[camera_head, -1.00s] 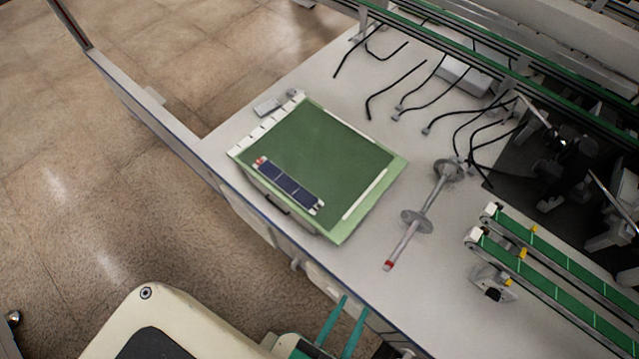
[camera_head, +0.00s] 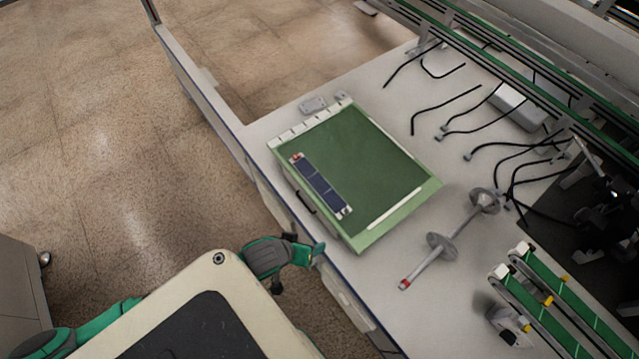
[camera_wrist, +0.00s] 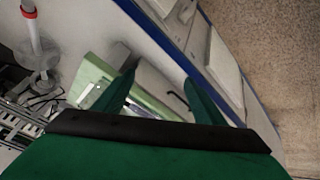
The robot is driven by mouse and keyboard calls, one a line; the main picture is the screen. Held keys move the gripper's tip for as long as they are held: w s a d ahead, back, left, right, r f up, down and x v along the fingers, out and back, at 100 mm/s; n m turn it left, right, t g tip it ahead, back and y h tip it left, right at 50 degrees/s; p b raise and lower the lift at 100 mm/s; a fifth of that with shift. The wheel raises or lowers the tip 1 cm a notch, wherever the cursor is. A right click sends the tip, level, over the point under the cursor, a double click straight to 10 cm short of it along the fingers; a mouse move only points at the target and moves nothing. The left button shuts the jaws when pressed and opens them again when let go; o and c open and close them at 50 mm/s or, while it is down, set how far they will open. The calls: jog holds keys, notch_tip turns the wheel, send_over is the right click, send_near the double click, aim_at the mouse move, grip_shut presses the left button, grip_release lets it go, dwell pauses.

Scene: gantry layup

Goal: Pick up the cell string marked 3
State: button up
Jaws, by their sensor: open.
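One dark blue cell string (camera_head: 320,184) with pale ends and a red mark at its upper end lies on the green tray (camera_head: 370,150), along its left side. I cannot read a number on it. My gripper (camera_head: 318,248) is at the front edge of the table, below the tray and apart from the string. In the wrist view my gripper (camera_wrist: 160,85) shows two green fingers, spread apart with nothing between them. Part of the tray (camera_wrist: 150,104) shows behind the fingers there.
A metal rod with discs and a red tip (camera_head: 440,243) lies right of the tray. Green conveyor rails (camera_head: 550,310) stand at the lower right. Black cables (camera_head: 445,105) lie at the back. A small grey block (camera_head: 313,104) sits behind the tray.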

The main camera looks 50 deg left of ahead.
jog(key=w+a+r+n+g, duration=0.2)
jog(key=w+a+n, duration=0.1)
jog(key=w+a, duration=0.15)
notch_tip(320, 180, up, 5)
jog(key=n+g, duration=0.2)
jog(key=n, duration=0.3)
send_over(344, 211)
jog(key=s+a, duration=0.2)
jog(key=a, duration=0.2)
jog(key=shift+s+d+r, duration=0.2)
jog(key=w+d+r+n+g+h, duration=0.1)
jog(key=w+d+r+n+g, duration=0.1)
jog(key=w+d+r, duration=0.15)
jog(key=shift+s+f, duration=0.2)
jog(key=shift+f, duration=1.4)
jog(key=shift+s+f, duration=0.15)
jog(key=shift+f, duration=1.5)
jog(key=shift+s+f, duration=0.2)
jog(key=shift+f, duration=1.4)
jog(key=c, duration=1.2)
